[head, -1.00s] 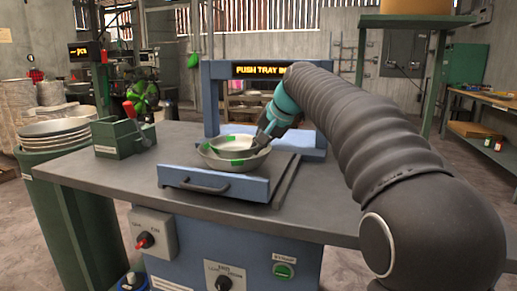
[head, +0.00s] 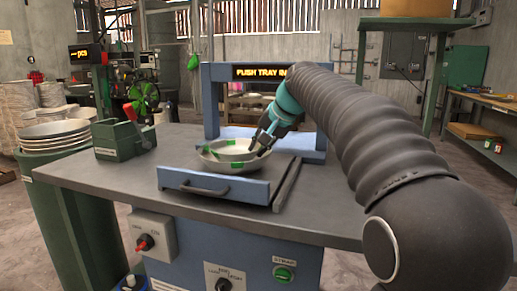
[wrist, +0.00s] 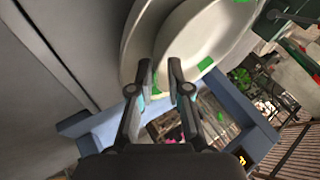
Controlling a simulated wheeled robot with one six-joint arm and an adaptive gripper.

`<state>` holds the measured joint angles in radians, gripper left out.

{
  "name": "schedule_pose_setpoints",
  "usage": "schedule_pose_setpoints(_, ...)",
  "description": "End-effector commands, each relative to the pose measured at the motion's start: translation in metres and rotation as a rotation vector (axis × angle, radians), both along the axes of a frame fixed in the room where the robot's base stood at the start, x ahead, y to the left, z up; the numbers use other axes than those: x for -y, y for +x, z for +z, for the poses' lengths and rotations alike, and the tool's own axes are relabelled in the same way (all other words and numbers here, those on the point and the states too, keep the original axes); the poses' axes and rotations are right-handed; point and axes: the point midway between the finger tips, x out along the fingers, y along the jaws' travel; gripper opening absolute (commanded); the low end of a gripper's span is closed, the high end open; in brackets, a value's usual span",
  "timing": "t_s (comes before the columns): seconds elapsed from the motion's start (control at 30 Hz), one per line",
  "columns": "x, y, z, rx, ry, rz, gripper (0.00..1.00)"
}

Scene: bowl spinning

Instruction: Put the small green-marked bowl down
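The small green-marked bowl (head: 232,147) sits inside a larger grey bowl (head: 228,167) on the sliding tray, its rim low and close to the larger rim. In the wrist view the small bowl's pale inside (wrist: 205,40) shows, with the larger bowl (wrist: 138,40) beyond its edge. My gripper (head: 257,150) is at the right-hand rim of the bowls. In the wrist view my gripper (wrist: 161,64) has its fingertips apart on either side of the small bowl's rim, with a visible gap. Contact with the rim is hard to tell.
The blue tray (head: 195,193) with a front handle is pulled forward on the table (head: 90,172). A blue frame (head: 211,100) with a lit "PUSH TRAY IN" sign stands behind. A green box with a red lever (head: 124,139) is at the left, beside stacked plates (head: 55,130).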

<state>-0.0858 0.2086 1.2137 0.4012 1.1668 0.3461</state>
Motion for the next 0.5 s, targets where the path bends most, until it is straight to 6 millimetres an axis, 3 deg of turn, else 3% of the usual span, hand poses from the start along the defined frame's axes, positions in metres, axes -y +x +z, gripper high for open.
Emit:
schedule_pose_setpoints(0.3, 0.026, -0.03, 0.052, 0.004, 0.0, -0.001, 0.17)
schedule_pose_setpoints(0.5, 0.038, -0.046, 0.076, 0.004, 0.001, 0.0, 0.17)
